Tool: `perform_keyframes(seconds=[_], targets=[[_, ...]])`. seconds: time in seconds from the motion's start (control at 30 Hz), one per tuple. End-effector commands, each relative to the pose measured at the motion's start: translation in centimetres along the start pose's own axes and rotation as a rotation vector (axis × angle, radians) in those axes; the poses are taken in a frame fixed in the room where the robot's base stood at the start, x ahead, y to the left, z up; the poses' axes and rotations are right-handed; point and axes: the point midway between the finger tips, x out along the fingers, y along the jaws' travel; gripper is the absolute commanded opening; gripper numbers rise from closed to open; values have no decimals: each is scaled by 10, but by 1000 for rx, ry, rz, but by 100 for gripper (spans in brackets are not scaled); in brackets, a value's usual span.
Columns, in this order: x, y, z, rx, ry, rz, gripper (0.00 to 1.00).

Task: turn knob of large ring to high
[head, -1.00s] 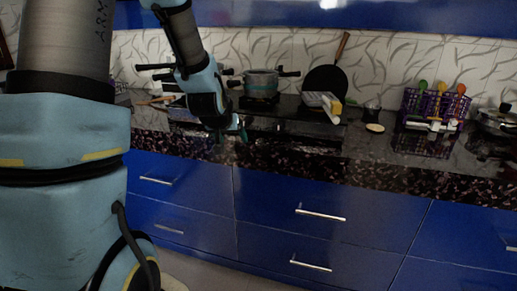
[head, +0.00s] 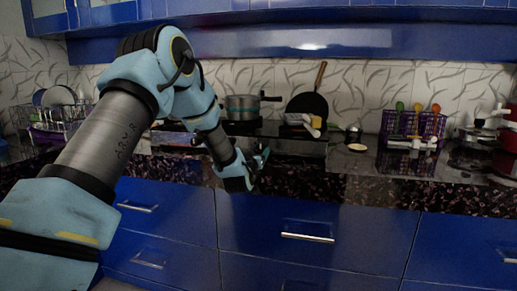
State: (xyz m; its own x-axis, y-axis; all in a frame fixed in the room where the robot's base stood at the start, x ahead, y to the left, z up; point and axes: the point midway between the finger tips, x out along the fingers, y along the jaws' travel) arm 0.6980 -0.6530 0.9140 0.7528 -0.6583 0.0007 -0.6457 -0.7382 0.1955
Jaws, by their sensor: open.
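My gripper (head: 262,159) is near the front edge of the counter, in front of and below the cooktop in the picture. Its fingertips are small and dark, apart and with nothing seen between them. The dark cooktop (head: 272,130) is on the counter, with a grey-green pot (head: 244,106) standing on a burner at its back. The knobs and the large ring cannot be made out; my arm and the dark surface hide that area.
A black pan (head: 306,103) leans on the tiled wall. A purple basket (head: 411,128) with utensils stands at right, and a small pale dish (head: 357,147) lies left of it. A dish rack (head: 62,118) is at far left. Blue drawers (head: 305,225) front the counter.

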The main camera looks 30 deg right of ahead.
Motion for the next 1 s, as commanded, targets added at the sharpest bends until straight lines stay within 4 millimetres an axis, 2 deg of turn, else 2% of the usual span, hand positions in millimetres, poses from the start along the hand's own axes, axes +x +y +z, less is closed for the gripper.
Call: perform_keyframes(seconds=[0.1, 0.3, 0.7, 1.0], targets=[[21, 0, -2, -1, 1, 0, 77], [42, 0, 0, 1, 0, 0, 77], [48, 0, 0, 1, -1, 1, 76], [48, 0, 0, 1, -1, 0, 42]])
